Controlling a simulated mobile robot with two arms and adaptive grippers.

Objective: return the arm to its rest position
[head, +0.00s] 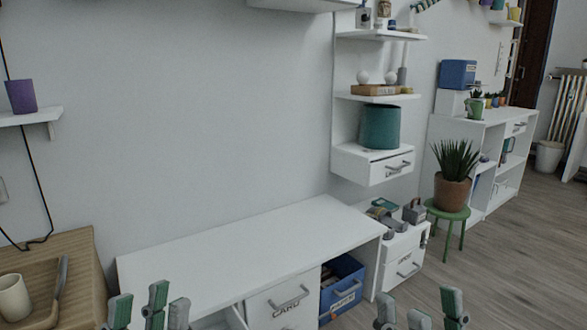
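My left gripper (148,308) shows at the bottom edge, left of the middle. Its green and grey fingertips point up and stand apart, with nothing visible between them. My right gripper (420,312) shows at the bottom edge, right of the middle. Its fingertips are also spread, and no object shows between them. Both grippers are in front of the white desk (240,245). The lower parts of both grippers and the arms are cut off by the frame.
The desk top is bare. Below it are a drawer (284,303) and a blue bin (343,285). A wooden surface (70,262) at left holds a cup (14,297). A potted plant (453,190) on a green stool (447,214) stands right. Floor (510,262) is open there.

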